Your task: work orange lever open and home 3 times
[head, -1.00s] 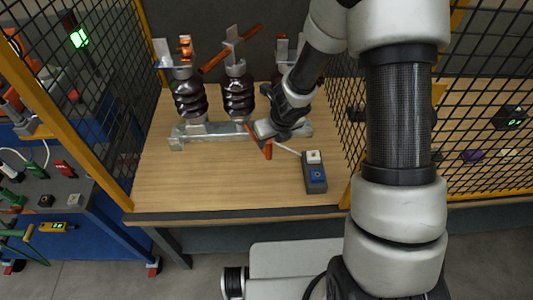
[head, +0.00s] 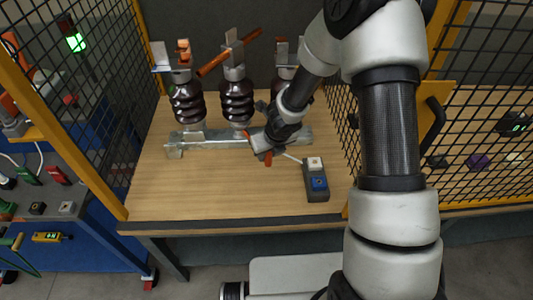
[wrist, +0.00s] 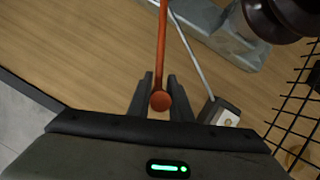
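The orange lever (wrist: 161,48) shows in the wrist view as a thin orange rod with a round end, running from the top edge down between my fingers. My gripper (wrist: 161,85) has its two dark fingers on either side of the lever, with narrow gaps beside the rod, so it looks open. Contact at the round end is unclear. In the head view, the lever (head: 268,159) shows partly behind my gripper (head: 261,145), at the front of the metal rail. My gripper hides the lever's middle.
A metal rail (head: 195,142) carries dark ribbed insulators (head: 236,102). A grey box (head: 316,180) with white and blue buttons stands right of the lever, with a pale rod near it. Black mesh (head: 345,130) borders the bench (head: 220,192). The bench front is clear.

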